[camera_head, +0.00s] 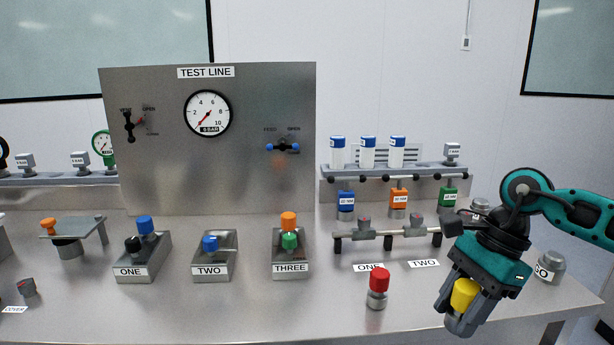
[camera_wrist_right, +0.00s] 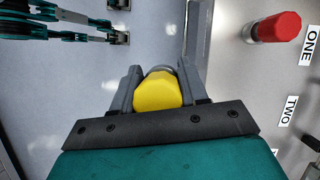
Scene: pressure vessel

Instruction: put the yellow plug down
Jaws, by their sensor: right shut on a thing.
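The yellow plug (camera_head: 463,294) is held between the fingers of my right gripper (camera_head: 462,312), at the front right of the steel bench in the head view. In the right wrist view the yellow plug (camera_wrist_right: 157,91) sits between the two grey fingers of the right gripper (camera_wrist_right: 157,88), with a grey metal ring showing behind its yellow head. The right gripper is shut on it. From these views I cannot tell the exact height of the plug above the bench edge. My left gripper is not seen in the head view.
A red-capped plug (camera_head: 377,288) stands on the steel bench (camera_head: 330,310) left of my right gripper. Blocks ONE (camera_head: 143,259), TWO (camera_head: 214,258) and THREE (camera_head: 290,254) hold coloured plugs. A low pipe rail (camera_head: 387,235) stands behind. The front middle of the bench is clear.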

